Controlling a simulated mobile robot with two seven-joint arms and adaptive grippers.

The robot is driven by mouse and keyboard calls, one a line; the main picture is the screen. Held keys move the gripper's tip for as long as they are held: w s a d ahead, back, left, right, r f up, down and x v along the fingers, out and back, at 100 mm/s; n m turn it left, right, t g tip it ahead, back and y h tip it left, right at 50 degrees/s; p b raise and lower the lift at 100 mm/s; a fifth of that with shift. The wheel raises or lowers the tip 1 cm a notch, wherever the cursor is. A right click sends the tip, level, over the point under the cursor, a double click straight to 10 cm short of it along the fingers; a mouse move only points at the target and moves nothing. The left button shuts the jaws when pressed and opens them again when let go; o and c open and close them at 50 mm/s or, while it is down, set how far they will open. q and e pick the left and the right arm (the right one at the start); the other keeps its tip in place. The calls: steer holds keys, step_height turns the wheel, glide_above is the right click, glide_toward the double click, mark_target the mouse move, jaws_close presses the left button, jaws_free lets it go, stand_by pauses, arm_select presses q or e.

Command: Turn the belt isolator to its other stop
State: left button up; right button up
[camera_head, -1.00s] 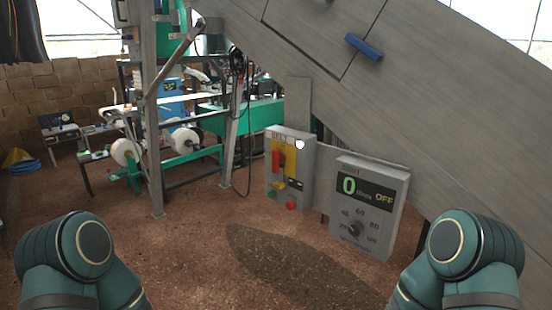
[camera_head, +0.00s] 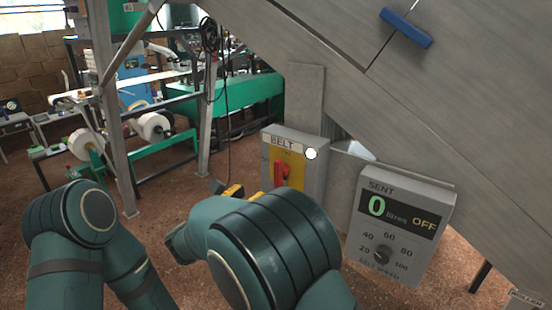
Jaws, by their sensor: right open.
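The belt isolator is a red handle (camera_head: 281,173) on a yellow plate, on the front of the grey box labelled BELT (camera_head: 313,173). The handle looks roughly upright; its lower end and the lower part of the box are hidden behind my right arm. My right gripper (camera_head: 234,191) shows only in part, as dark and yellow pieces above my arm, left of the handle and seemingly apart from it. It is open with nothing visible in it. My left arm is at the lower left, and its gripper is out of view.
A white round lamp (camera_head: 311,154) is at the box's upper corner. A sloping grey conveyor side (camera_head: 450,110) hangs above. A metal post (camera_head: 118,150) stands at left.

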mark_target(276, 169)
steer(key=shift+m+h, duration=0.3)
steer(key=shift+m, duration=0.6)
steer(key=x, duration=0.4)
steer(key=r+x, duration=0.1)
steer(key=x, duration=0.8)
steer(key=shift+a+r, duration=0.25)
jaws_close()
